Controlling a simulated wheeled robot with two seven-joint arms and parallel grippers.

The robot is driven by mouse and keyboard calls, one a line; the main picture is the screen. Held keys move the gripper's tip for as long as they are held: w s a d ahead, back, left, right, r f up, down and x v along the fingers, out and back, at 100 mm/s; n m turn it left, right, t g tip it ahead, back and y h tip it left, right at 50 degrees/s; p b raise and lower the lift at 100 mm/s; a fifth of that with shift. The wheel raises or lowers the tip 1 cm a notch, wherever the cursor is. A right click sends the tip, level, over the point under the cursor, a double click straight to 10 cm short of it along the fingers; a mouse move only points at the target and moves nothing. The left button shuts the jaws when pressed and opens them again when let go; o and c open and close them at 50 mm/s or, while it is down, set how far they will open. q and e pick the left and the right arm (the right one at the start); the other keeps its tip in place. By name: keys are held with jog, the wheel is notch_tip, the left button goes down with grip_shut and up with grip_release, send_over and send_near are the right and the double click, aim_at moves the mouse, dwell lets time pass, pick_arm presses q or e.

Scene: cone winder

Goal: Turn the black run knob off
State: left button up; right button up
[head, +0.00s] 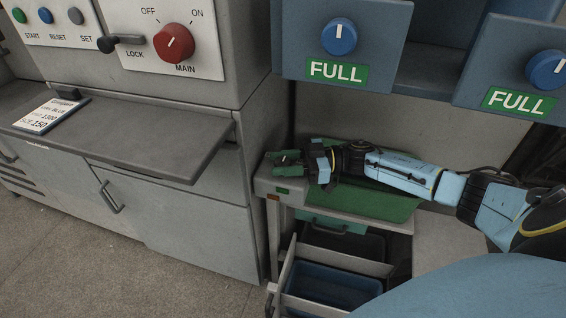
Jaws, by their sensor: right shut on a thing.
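My right gripper (285,165) reaches in from the right over the grey end housing of the low bench. Its green fingers are closed around a small dark thing on top of that housing, which appears to be the black run knob (289,158). The fingers hide most of the knob, so I cannot read its setting or any marking. My left gripper is not in view.
The grey end housing (266,186) has small green and red parts on its front. A green mat (390,207) lies under my right arm. The control panel with the red MAIN knob (174,43) stands at upper left. Blue FULL knobs (339,37) hang above. A grey shelf (180,150) juts out left.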

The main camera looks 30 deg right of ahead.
jog(key=o, duration=0.9)
jog(key=shift+d, duration=0.1)
jog(key=shift+s+d, duration=0.2)
jog(key=shift+d, duration=0.1)
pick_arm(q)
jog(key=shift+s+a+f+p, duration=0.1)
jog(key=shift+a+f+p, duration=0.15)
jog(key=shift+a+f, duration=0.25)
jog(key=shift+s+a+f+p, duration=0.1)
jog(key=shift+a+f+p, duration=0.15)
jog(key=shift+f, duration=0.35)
pick_arm(e)
jog(key=v, duration=1.2)
jog(key=shift+s+d, duration=0.1)
jog(key=shift+d, duration=0.1)
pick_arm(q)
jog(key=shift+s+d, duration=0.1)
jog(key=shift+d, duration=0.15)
